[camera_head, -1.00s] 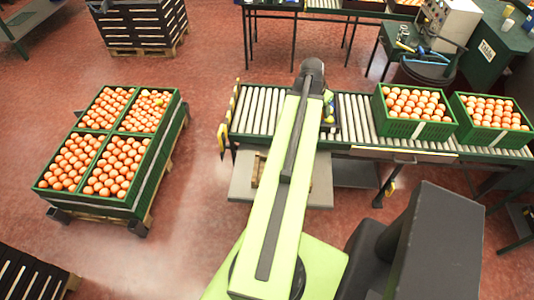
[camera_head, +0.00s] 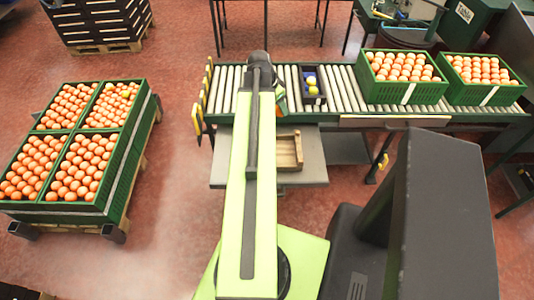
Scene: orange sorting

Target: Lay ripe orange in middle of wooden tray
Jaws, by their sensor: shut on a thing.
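The wooden tray (camera_head: 297,136) lies on a grey shelf below the front of the roller conveyor. My arm covers its left part, and the bare wooden floor of its right part shows. My arm reaches forward over the shelf and the conveyor, its elbow at the conveyor's far side. A small dark, yellow-green piece of my wrist shows just right of the arm, left of the crate. The jaws and anything in them are hidden behind the arm.
Two green crates (camera_head: 408,92) (camera_head: 482,94) full of oranges stand on the conveyor at right. More full green crates stand on a pallet (camera_head: 135,190) at left. The grey shelf (camera_head: 312,172) has bare room right of the tray. Red floor lies open between pallet and conveyor.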

